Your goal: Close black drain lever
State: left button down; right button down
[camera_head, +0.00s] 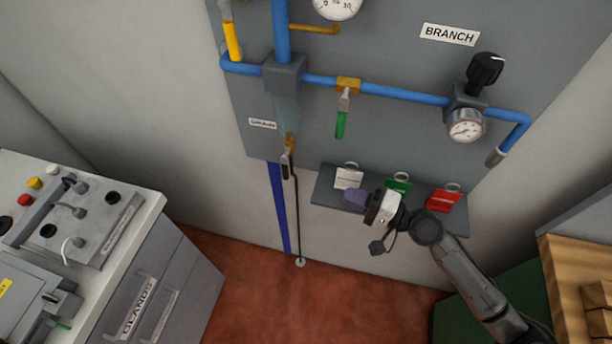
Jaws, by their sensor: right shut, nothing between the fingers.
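The black drain lever (286,166) hangs on a small brass valve (290,142) below the blue pipework. It points down, roughly in line with the thin dark drain line (297,215) under it. My right gripper (352,198) comes in from the lower right. It is shut and empty, with its tips toward the left. In the picture it is to the right of the lever and lower, clearly apart from it. My left gripper is not in view.
A shelf (325,190) with white, green and red tags is beside my right gripper. A green-handled valve (341,122) hangs right of the drain valve. A grey cabinet (150,285) stands at left, and a wooden crate (565,290) at lower right.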

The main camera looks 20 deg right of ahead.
send_near(287, 165)
jog(key=w+a+f, duration=0.3)
jog(key=w+a, duration=0.1)
jog(key=w, duration=0.1)
jog(key=shift+w+a+p, duration=0.3)
jog(key=shift+w+p, duration=0.1)
jog(key=shift+w+a+f, duration=0.15)
jog(key=shift+w+a, duration=0.05)
dwell(0.3)
